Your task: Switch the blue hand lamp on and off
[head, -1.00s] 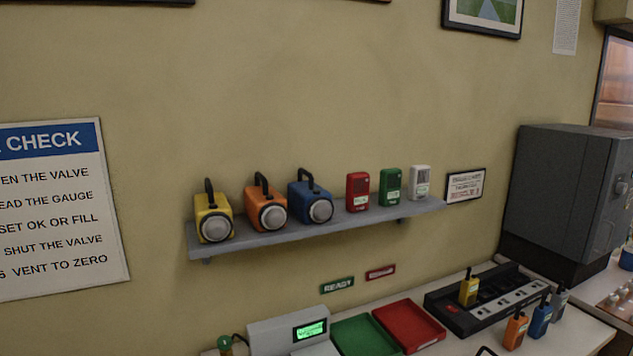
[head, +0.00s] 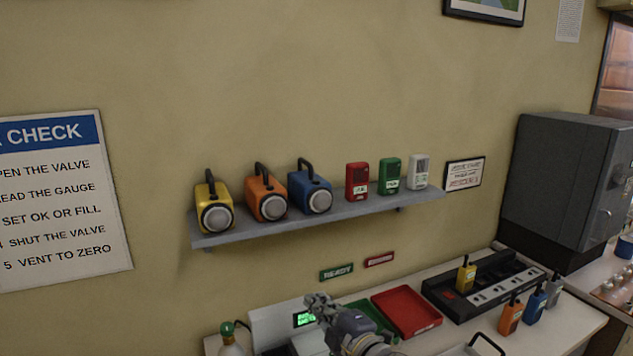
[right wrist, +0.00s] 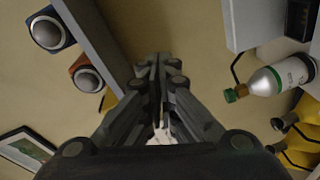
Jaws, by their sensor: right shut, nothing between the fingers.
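The blue hand lamp (head: 309,190) stands on the wall shelf, to the right of the orange and yellow lamps, its round lens facing out and its black handle on top. The lens looks pale grey and unlit. It also shows in the right wrist view (right wrist: 50,30) at the upper left. My right gripper (head: 318,300) is below the shelf, in front of the desk, apart from the lamp. In the right wrist view its fingers (right wrist: 160,62) are together with nothing between them. The lamp's switch cannot be made out. My left gripper is not in view.
The orange lamp (head: 266,196) and yellow lamp (head: 213,205) stand close beside it on the grey shelf (head: 345,211). Red, green and white handheld units stand to its right. Below are a red tray (head: 408,312), a radio charger (head: 485,293) and a bottle (right wrist: 275,80).

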